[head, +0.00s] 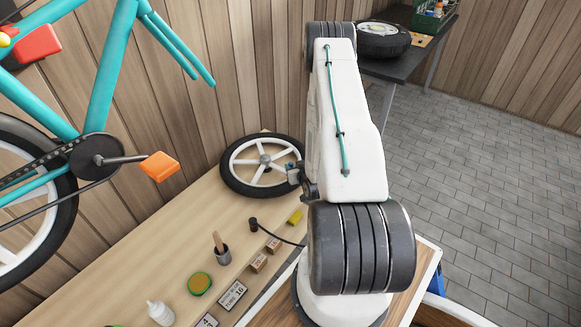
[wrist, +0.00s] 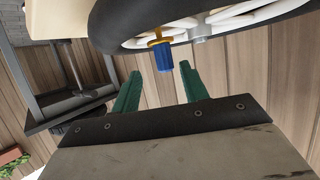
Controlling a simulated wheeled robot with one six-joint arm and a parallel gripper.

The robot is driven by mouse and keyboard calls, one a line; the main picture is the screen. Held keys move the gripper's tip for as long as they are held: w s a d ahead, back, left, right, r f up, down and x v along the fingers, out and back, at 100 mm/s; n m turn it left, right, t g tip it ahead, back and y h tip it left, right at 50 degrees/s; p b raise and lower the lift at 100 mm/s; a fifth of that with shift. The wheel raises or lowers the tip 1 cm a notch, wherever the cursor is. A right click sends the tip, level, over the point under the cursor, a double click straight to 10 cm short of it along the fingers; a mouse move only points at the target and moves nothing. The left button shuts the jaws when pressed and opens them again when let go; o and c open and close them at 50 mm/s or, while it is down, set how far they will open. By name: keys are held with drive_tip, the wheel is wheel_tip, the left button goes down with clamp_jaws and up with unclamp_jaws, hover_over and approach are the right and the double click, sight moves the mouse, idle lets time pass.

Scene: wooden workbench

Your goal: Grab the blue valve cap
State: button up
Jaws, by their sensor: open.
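The blue valve cap (wrist: 163,57) sits on a brass-coloured valve stem (wrist: 157,38) at the rim of a white-spoked wheel (wrist: 205,24) in the wrist view. My gripper (wrist: 160,70) is open, with its two green fingers apart. The cap shows in the gap between the fingertips, slightly beyond them, and neither finger appears to touch it. In the head view the wheel (head: 230,176) lies on the wooden workbench (head: 150,262). My gripper (head: 293,170) is at the wheel's right side there, mostly hidden by my arm, and I cannot make out the cap clearly.
A cup with a brush (head: 222,252), a round green-rimmed tin (head: 199,283), a white bottle (head: 160,312), small boxes (head: 259,262) and a yellow block (head: 295,216) stand on the bench. A teal bicycle (head: 104,75) is at the left. A dark table (head: 420,62) stands behind.

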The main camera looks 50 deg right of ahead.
sight(291, 164)
drive_tip(key=x, duration=0.3)
drive_tip(key=shift+w+a+f, duration=0.1)
drive_tip(key=shift+w+a, duration=0.05)
drive_tip(key=shift+w, duration=0.4)
drive_tip(key=shift+w+d+f, duration=0.25)
drive_tip(key=shift+w, duration=0.25)
clamp_jaws()
